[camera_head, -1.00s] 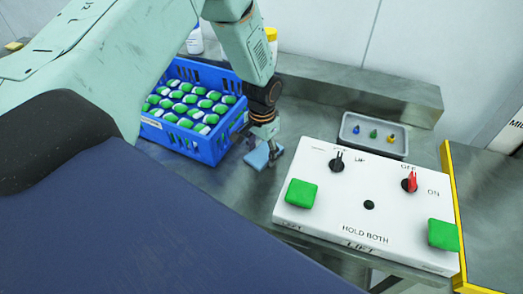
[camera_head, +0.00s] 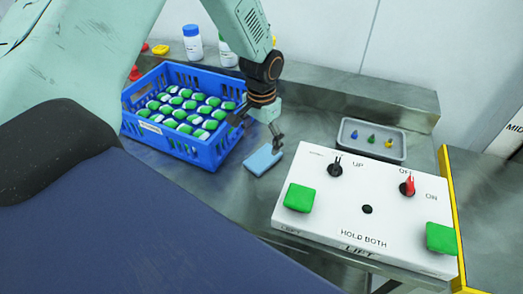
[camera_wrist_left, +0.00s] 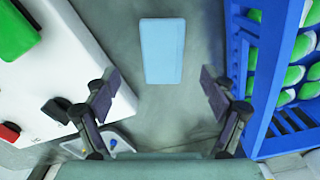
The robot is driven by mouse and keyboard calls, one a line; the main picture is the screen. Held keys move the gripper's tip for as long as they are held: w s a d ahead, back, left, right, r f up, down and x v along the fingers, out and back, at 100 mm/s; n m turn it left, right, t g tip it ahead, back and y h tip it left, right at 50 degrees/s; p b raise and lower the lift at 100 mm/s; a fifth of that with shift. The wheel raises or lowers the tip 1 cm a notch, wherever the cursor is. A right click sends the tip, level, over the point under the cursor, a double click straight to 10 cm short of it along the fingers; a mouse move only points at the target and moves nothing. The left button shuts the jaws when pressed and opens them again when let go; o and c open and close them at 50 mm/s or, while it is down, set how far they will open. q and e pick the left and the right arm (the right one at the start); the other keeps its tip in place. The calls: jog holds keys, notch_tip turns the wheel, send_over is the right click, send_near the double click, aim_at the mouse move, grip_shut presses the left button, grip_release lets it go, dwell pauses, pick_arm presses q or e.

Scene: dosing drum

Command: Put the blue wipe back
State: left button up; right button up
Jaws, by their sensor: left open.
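The blue wipe (camera_head: 262,160) lies flat on the metal table, between the blue crate and the white control box. In the left wrist view the wipe (camera_wrist_left: 162,50) is a pale blue rectangle beyond the fingertips. My left gripper (camera_head: 262,133) is above and behind the wipe. Its two fingers stand wide apart in the left wrist view (camera_wrist_left: 160,92), with nothing between them. The wipe lies clear of both fingers. My right gripper is not in view.
The blue crate (camera_head: 213,157) holds several green-and-white items. The white control box (camera_head: 330,218) has green buttons and switches. A grey tray (camera_head: 399,150) with small coloured pieces stands behind it. White bottles (camera_head: 193,43) stand at the back. Some bare table surrounds the wipe.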

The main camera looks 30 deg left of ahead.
aim_at(261, 160)
pick_arm(q)
jog(key=shift+r, duration=2.45)
jog(key=shift+a+f, duration=0.1)
notch_tip(261, 160, down, 12)
jog(key=shift+r, duration=0.1)
jog(key=shift+w+r, duration=0.15)
jog(key=shift+r, duration=1.15)
jog(key=shift+f, duration=0.1)
